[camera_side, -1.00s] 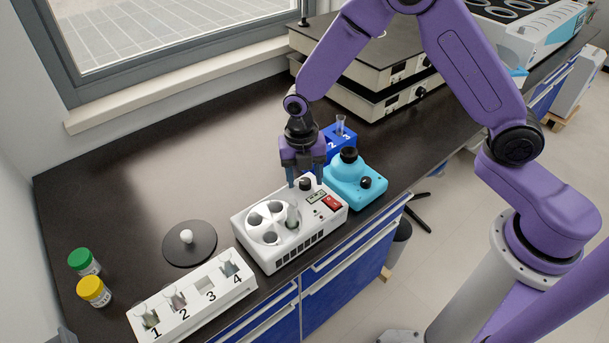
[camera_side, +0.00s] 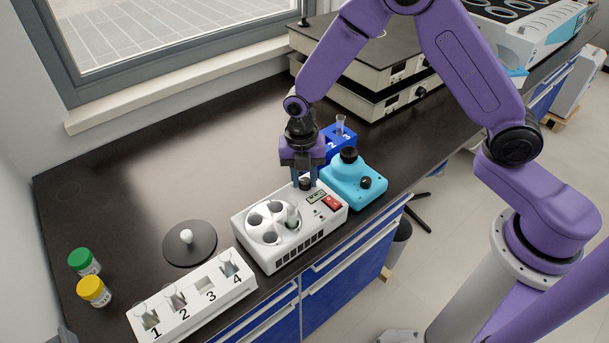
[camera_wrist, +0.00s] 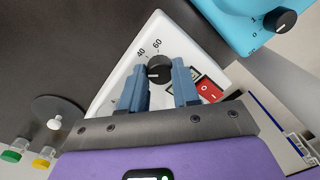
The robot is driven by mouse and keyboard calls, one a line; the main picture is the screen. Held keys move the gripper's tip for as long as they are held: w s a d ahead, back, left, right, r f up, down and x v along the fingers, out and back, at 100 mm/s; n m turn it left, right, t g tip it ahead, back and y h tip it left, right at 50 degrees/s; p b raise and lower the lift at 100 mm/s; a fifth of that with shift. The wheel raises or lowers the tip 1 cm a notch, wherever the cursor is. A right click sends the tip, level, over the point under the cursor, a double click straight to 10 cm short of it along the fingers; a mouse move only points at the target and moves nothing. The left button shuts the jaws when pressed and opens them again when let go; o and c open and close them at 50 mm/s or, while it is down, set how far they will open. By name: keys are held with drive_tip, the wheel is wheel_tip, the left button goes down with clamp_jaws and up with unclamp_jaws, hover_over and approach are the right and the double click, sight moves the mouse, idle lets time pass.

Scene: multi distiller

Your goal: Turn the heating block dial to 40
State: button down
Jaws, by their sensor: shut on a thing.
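The heating block (camera_side: 277,252) is the white device with a round plate of several wells. Its black dial (camera_wrist: 159,66) sits on its top, with the numbers 40 and 60 beside it in the wrist view. A white mark shows on the lower left part of the dial in that view, and 40 lies up and left of it. My gripper (camera_wrist: 159,70) points down over the dial with one blue finger on each side, shut on it. In the side view my gripper (camera_side: 304,182) partly covers the dial.
A turquoise device (camera_side: 352,183) with knobs stands close to the right. A blue tube rack (camera_side: 338,139) is just behind. A white numbered rack (camera_side: 195,297), a black disc lid (camera_side: 190,247) and green-capped (camera_side: 83,262) and yellow-capped (camera_side: 94,291) bottles lie left.

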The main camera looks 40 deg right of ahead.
sight(302, 178)
drive_tip(key=m, duration=0.3)
drive_tip(key=shift+m, duration=2.3)
drive_tip(key=c, duration=0.8)
unclamp_jaws()
drive_tip(key=r, duration=1.1)
drive_tip(key=w+r, duration=0.1)
drive_tip(key=r, duration=0.5)
drive_tip(key=shift+r, duration=0.25)
